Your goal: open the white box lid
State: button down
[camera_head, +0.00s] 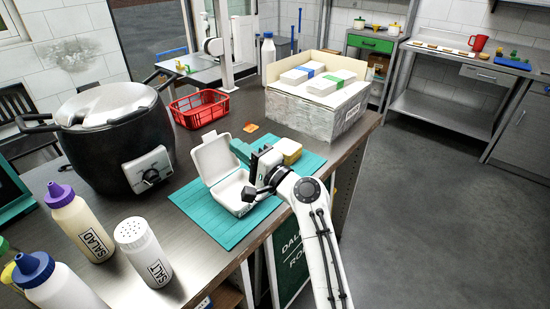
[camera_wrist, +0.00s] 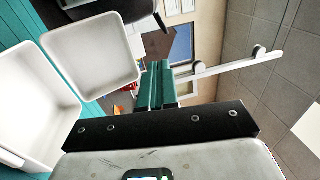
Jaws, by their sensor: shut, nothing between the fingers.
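The white box is a clamshell on a teal mat (camera_head: 210,228). Its lid (camera_head: 213,157) stands raised and tilted back, so the box is open, and its base (camera_head: 238,190) looks empty. In the wrist view the lid (camera_wrist: 90,55) and base (camera_wrist: 30,105) fill the left side, with their hollow insides showing. My gripper (camera_head: 238,148) has teal fingers, just right of the lid and above the mat. In the wrist view its fingers (camera_wrist: 158,80) are together with nothing between them. They appear apart from the lid.
A large black pot (camera_head: 110,140) stands at left, with a salad bottle (camera_head: 80,222) and salt shaker (camera_head: 145,250) in front. A red basket (camera_head: 200,108) and a grey crate (camera_head: 320,118) stand behind.

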jog(key=s+d+r, duration=0.3)
jog(key=s+d, duration=0.3)
jog(key=d, duration=0.1)
jog(key=shift+s+d+b, duration=0.25)
jog(key=shift+d+b, duration=0.05)
jog(key=shift+d, duration=0.1)
jog(key=s+d+f+n+g+h, duration=0.25)
jog(key=s+d+f, duration=0.25)
jog(key=f, duration=0.3)
jog(key=s+d+f+n+g+h, duration=0.1)
jog(key=s+d+f+h, duration=0.3)
jog(key=s+d+f, duration=0.3)
jog(key=s+d+f+n+g+h, duration=0.2)
jog(key=s+d+f+h, duration=0.15)
jog(key=f, duration=0.65)
jog(key=s+d+f+g+h, duration=0.2)
jog(key=s+d, duration=0.3)
jog(key=s, duration=0.3)
jog(key=s+d+f+n+g+h, duration=0.1)
jog(key=s+d, duration=0.3)
jog(key=s, duration=0.4)
jog(key=s+d+f+n+g+h, duration=0.1)
jog(key=s+d+f+g+h, duration=0.1)
jog(key=s+d, duration=0.3)
jog(key=s+f+g, duration=0.1)
jog(key=s, duration=0.3)
jog(key=shift+d+h, duration=0.3)
jog(key=shift+h, duration=0.1)
